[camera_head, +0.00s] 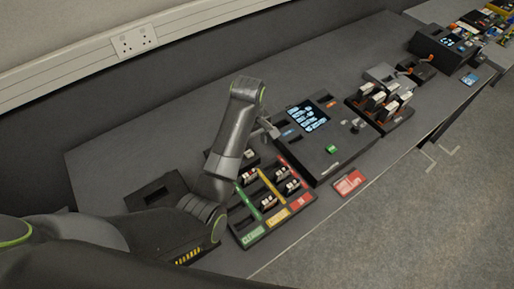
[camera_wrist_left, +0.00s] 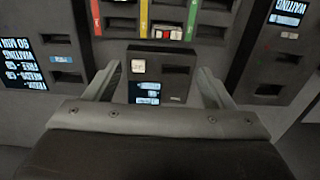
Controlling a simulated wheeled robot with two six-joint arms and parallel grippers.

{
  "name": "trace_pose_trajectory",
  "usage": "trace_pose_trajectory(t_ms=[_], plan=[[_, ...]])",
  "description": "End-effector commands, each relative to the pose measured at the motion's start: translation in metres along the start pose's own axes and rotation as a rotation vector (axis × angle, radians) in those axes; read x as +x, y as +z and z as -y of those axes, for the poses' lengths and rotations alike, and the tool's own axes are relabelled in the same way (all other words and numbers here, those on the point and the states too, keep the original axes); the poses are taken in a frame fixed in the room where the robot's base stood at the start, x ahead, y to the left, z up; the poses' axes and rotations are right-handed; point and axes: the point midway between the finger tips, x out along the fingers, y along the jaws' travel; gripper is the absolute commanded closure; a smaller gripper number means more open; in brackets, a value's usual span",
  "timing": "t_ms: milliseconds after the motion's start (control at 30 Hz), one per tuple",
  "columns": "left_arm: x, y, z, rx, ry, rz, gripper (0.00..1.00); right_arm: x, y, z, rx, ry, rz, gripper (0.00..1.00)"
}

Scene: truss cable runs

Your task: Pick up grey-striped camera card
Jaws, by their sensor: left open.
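I cannot make out a grey stripe on any card, so I cannot tell which is the grey-striped camera card. Small white-and-dark cards (camera_head: 267,201) stand in the slots of a black tray (camera_head: 252,237) with green, yellow and red strips. My left gripper (camera_head: 270,129) is above the bench, past the tray's far side, with part of the tray hidden behind my arm. In the left wrist view its fingers (camera_wrist_left: 161,86) are apart with nothing between them. Beyond them is a small black device (camera_wrist_left: 174,87) with a lit screen and a white square. My right gripper is not in view.
A black console (camera_head: 340,139) with a lit screen stands right of the tray. A red card-like piece (camera_head: 350,183) lies near the bench's front edge. A rack (camera_head: 383,102) of upright pieces is farther right. The bench's back left (camera_head: 120,160) is clear.

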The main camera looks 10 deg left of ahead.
Motion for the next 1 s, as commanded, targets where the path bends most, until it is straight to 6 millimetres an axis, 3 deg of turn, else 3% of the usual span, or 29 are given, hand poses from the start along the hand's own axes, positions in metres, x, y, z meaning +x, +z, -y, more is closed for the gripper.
trace_pose_trajectory(t_ms=[133, 300, 467, 533, 600, 800, 1000], plan=[[0.005, 0.002, 0.001, -0.003, -0.002, 0.002, 0.24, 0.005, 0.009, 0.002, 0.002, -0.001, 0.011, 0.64], [0.025, 0.001, 0.000, -0.002, -0.002, 0.002, 0.24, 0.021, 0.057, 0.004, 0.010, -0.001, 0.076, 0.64], [0.047, 0.001, 0.000, -0.002, -0.001, 0.001, 0.24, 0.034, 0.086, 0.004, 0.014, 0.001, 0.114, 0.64], [0.056, 0.001, 0.000, -0.002, -0.002, 0.001, 0.24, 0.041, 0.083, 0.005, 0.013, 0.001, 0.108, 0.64], [0.065, 0.001, 0.001, -0.002, -0.007, 0.006, 0.24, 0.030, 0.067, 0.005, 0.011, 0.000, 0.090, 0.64], [0.103, 0.001, 0.001, -0.002, -0.005, 0.003, 0.24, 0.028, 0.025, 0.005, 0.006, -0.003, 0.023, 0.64], [0.119, 0.001, 0.000, -0.002, -0.002, 0.002, 0.24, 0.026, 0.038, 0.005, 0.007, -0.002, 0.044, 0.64]])
